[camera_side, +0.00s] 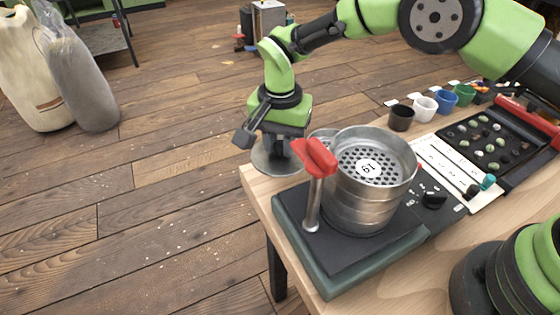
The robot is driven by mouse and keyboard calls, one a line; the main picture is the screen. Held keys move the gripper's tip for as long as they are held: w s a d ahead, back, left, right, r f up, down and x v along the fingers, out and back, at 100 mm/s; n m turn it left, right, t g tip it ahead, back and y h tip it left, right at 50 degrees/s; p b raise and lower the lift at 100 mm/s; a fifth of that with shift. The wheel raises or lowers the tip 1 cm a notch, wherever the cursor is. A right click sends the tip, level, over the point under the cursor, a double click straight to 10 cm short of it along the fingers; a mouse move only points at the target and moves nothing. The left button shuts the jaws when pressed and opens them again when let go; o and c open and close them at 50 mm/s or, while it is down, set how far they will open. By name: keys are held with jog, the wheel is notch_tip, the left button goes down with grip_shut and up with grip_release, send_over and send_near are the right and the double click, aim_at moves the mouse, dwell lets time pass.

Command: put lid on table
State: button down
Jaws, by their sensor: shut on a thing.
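My gripper (268,138) is shut on a grey round lid (272,163) and holds it from above, at the far left corner of the wooden table (262,186). In this view the lid overlaps the table's corner and edge; I cannot tell whether it touches the top. The lid's grip point is partly hidden by the gripper. To the right, a metal cylinder (362,205) stands open on a dark square base (300,250). A perforated plate with a white numbered label (368,168) shows inside it.
A red-handled metal post (313,195) stands at the cylinder's left. A smaller metal rim shows behind it. Several small cups (424,108), a black tray of pebble-like pieces (485,140) and a white panel (450,168) lie to the right. Sacks (80,80) stand on the floor.

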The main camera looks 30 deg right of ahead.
aim_at(280, 157)
jog(key=shift+f, duration=2.35)
jog(key=shift+f, duration=0.15)
jog(key=c, duration=0.9)
grip_release()
jog(key=shift+c, duration=0.2)
